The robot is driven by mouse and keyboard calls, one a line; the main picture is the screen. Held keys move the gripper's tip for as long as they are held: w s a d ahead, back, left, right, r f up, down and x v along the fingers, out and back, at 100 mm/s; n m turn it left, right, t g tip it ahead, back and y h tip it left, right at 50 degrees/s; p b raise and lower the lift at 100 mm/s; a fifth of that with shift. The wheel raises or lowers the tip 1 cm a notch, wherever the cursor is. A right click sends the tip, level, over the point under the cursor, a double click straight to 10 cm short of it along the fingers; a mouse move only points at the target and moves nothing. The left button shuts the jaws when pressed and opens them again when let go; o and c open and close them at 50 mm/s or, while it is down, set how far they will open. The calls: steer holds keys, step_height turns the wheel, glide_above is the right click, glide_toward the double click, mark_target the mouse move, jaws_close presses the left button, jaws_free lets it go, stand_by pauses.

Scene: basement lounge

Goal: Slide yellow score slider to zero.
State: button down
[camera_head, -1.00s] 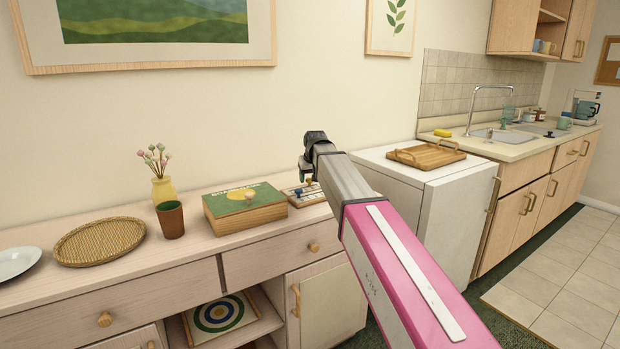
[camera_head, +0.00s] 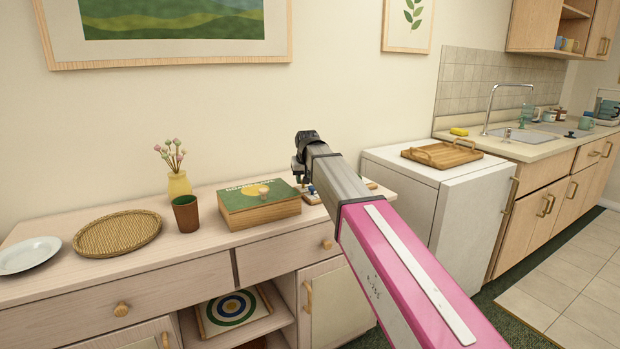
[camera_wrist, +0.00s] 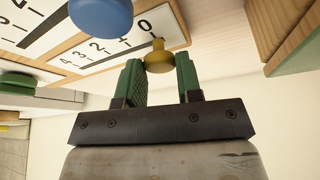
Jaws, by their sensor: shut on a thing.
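The yellow score slider (camera_wrist: 158,57) is a small round knob in the wrist view, at the edge of a white number strip (camera_wrist: 125,50) and close to the printed 0. My gripper (camera_wrist: 160,80) has its green fingers on either side of the knob and is shut on it. A blue knob (camera_wrist: 100,15) and a green knob (camera_wrist: 18,81) stand farther left on the scoreboard. In the head view my gripper (camera_head: 300,168) is over the scoreboard (camera_head: 312,198), which my arm mostly hides.
A wooden game box with a green lid (camera_head: 259,203) stands just left of the scoreboard. Farther left on the sideboard are a dark cup (camera_head: 186,214), a yellow vase (camera_head: 179,185), a woven tray (camera_head: 117,232) and a white plate (camera_head: 29,254).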

steer(key=shift+s+a, duration=0.15)
steer(key=shift+a, duration=0.05)
steer(key=c, duration=0.8)
jaws_free()
steer(key=shift+r, duration=0.15)
steer(key=v, duration=1)
steer(key=shift+s+r, duration=0.15)
steer(key=shift+r, duration=0.1)
